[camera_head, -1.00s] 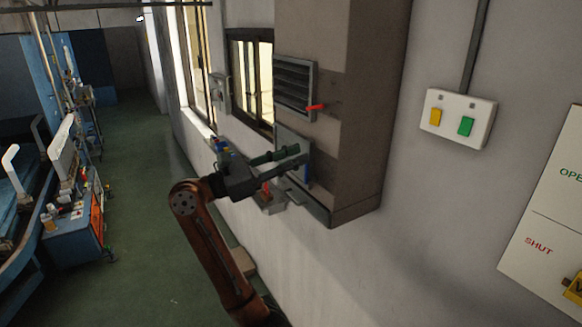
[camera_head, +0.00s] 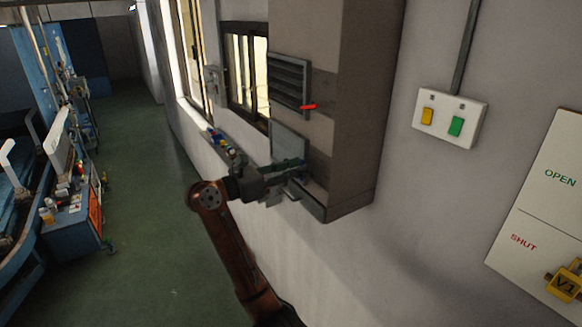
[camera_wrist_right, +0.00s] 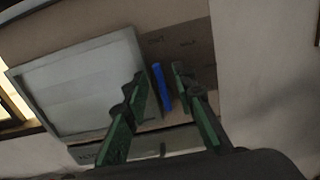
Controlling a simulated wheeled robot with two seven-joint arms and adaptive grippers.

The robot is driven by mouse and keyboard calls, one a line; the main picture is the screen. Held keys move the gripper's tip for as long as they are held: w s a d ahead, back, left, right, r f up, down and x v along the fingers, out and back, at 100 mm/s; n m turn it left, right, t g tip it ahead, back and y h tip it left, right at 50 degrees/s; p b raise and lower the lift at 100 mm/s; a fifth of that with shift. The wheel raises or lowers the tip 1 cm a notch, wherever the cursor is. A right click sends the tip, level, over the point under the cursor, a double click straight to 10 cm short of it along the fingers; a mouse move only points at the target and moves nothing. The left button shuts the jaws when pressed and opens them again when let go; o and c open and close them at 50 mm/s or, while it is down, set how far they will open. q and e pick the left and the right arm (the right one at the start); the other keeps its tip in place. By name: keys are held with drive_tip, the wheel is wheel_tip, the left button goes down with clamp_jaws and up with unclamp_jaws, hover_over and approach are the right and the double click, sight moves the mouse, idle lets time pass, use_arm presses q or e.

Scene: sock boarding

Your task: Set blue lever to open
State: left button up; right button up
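The blue lever (camera_wrist_right: 160,82) shows in the right wrist view as an upright bar beside a pale grey panel (camera_wrist_right: 85,85). My right gripper (camera_wrist_right: 160,72) is open, with its green fingers on either side of the lever in that view. I cannot tell whether either finger touches it. In the head view my right gripper (camera_head: 298,177) is at the lower part of the wall cabinet, beside the same grey panel (camera_head: 288,142), and the blue lever is hidden there. My left gripper is out of view.
A red lever (camera_head: 308,106) sticks out beside the louvred vent (camera_head: 289,82) above the gripper. The cabinet (camera_head: 350,140) juts from the wall. A switch box (camera_head: 450,118) and an OPEN/SHUT board (camera_head: 545,195) are to the right.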

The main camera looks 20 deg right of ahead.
sight(301, 178)
drive_tip(key=shift+c, duration=0.2)
clamp_jaws()
drive_tip(key=s+m+b, duration=0.1)
drive_tip(key=m+b, duration=0.2)
drive_tip(key=b, duration=0.1)
drive_tip(key=s+f+m+b, duration=0.1)
drive_tip(key=m+b, duration=0.2)
drive_tip(key=b, duration=0.1)
drive_tip(key=s+m+b, duration=0.1)
drive_tip(key=m+b, duration=0.2)
drive_tip(key=b, duration=0.2)
drive_tip(key=shift+s+d+f+m, duration=0.2)
drive_tip(key=shift+f+m, duration=0.1)
drive_tip(key=shift+m, duration=0.1)
drive_tip(key=m+b, duration=0.2)
drive_tip(key=s+f+m+b, duration=0.1)
drive_tip(key=m+b, duration=0.1)
drive_tip(key=shift+m, duration=0.3)
